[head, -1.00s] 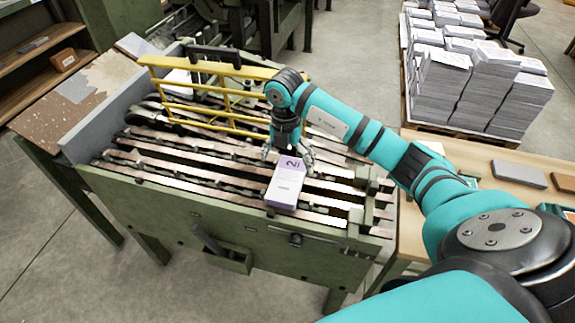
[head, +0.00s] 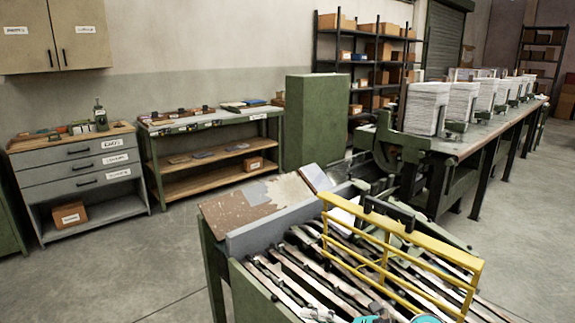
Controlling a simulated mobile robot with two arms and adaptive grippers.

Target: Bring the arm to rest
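Only small teal pieces of my arm (head: 425,318) show at the very bottom edge of the head view, over the near part of the gathering machine (head: 274,229). Neither gripper can be made out in the current view. The machine has a green frame, a grey side plate and long metal rails. A yellow guard frame (head: 390,241) with a dark handle stands over the rails. The printed signature on the rails is out of view.
A long table (head: 470,140) with several white paper stacks runs back at the right. A green cabinet (head: 315,115), a workbench (head: 210,122) and a grey drawer unit (head: 75,165) line the back and left. The left floor (head: 130,255) is clear.

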